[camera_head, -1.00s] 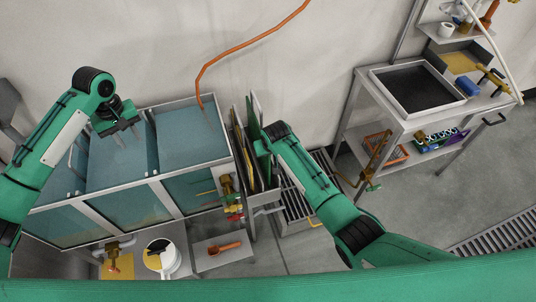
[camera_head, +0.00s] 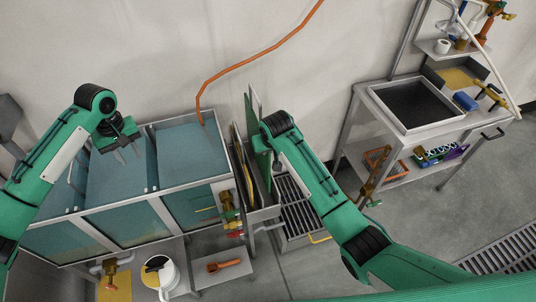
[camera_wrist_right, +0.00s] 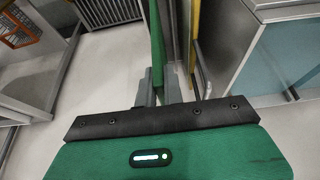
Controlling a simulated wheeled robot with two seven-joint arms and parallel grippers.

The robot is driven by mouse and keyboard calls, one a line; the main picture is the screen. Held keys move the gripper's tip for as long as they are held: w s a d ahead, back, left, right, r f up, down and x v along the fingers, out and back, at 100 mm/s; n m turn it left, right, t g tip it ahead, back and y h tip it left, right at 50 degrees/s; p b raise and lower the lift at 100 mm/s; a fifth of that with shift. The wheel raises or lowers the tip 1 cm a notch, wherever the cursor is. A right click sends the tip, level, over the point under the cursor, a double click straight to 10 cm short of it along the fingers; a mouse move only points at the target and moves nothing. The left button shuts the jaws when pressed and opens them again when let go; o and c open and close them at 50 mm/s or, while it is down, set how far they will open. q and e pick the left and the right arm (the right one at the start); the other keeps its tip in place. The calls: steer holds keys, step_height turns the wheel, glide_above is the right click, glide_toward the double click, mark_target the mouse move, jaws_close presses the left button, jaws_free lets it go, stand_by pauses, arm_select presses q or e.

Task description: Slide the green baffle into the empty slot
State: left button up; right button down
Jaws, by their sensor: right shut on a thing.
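The green baffle (camera_head: 257,145) is a thin upright panel at the rack (camera_head: 262,214) on the right end of the glass-walled tank. My right gripper (camera_wrist_right: 158,88) is shut on it; in the wrist view the baffle (camera_wrist_right: 157,40) stands edge-on between the fingers. In the head view my right wrist hides this grip. My left gripper (camera_head: 127,151) is open and empty above the blue-filled tank (camera_head: 187,150). Crosswise partitions divide the tank into compartments. I cannot tell which slot is empty.
Other thin panels, one yellow (camera_head: 240,150), stand in the rack close left of the baffle. An orange hose (camera_head: 245,56) hangs down to the tank. A steel bench (camera_head: 395,135) stands at right.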

step_height(320, 180, up, 23)
stand_by(1.4)
steer(key=shift+a+r, duration=0.1)
stand_by(0.4)
